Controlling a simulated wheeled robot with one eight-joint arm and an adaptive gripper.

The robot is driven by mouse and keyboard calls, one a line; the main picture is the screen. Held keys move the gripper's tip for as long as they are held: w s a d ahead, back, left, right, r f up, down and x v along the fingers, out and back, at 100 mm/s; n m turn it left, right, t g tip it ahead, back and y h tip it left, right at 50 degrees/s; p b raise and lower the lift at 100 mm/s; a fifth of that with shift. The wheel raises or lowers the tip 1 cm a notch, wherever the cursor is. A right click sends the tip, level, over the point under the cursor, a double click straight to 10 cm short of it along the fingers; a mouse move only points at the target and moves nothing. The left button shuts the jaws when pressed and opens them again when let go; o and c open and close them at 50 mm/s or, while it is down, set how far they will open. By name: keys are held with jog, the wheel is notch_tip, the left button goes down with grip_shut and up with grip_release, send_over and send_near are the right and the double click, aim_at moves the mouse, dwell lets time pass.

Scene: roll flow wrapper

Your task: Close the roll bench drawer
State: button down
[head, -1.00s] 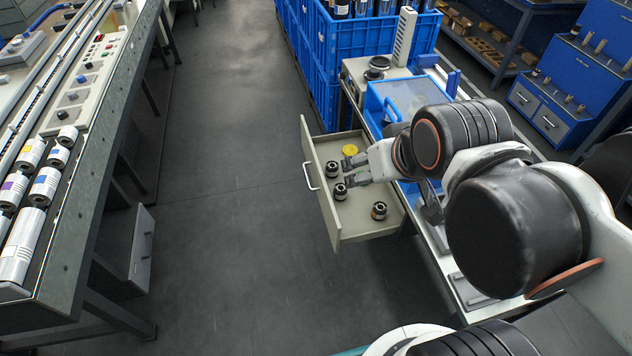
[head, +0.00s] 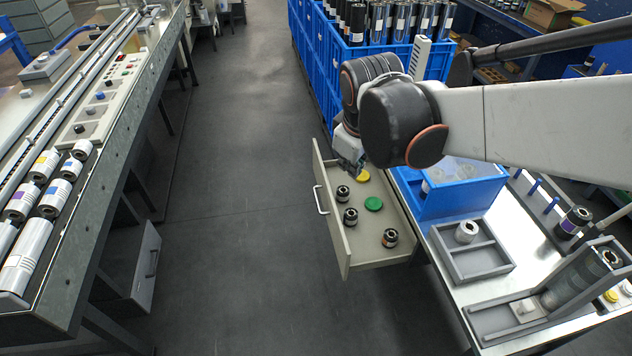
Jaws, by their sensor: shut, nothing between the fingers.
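The roll bench drawer (head: 372,262) stands pulled out from the left side of the bench (head: 440,264), over the aisle. Its front panel (head: 328,214) carries a pale bar handle (head: 320,200) facing left. In it lie several small dark rolls or cores (head: 350,217), a green disc (head: 374,204) and a yellow disc (head: 362,176). My gripper (head: 352,166) is over the far end of the drawer, near the yellow disc, pointing down. It is shut and empty. My arm hides part of the drawer's far end, and I cannot tell whether the fingers touch anything.
A blue bin (head: 460,198), a grey tray (head: 474,262) and a roll stand (head: 590,275) are on the bench. Stacked blue crates (head: 345,62) with rolls stand behind. The aisle floor (head: 235,240) is clear. Another drawer (head: 146,262) is open under the left bench.

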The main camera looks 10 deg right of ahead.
jog(key=w+a+f+n+g+h+b, duration=0.1)
jog(key=w+a+f+n, duration=0.2)
jog(key=f, duration=0.7)
jog(key=w+a+f+n+g+b, duration=0.15)
jog(key=w+f+n, duration=0.35)
jog(key=f, duration=0.5)
jog(key=w+a+f+n+g+h+b, duration=0.15)
jog(key=w+f, duration=0.35)
jog(key=f, duration=0.5)
jog(key=d+f+b, duration=0.5)
jog(key=f, duration=0.3)
jog(key=shift+d+f+n, duration=0.2)
jog(key=shift+n, duration=0.25)
jog(key=shift+w, duration=0.15)
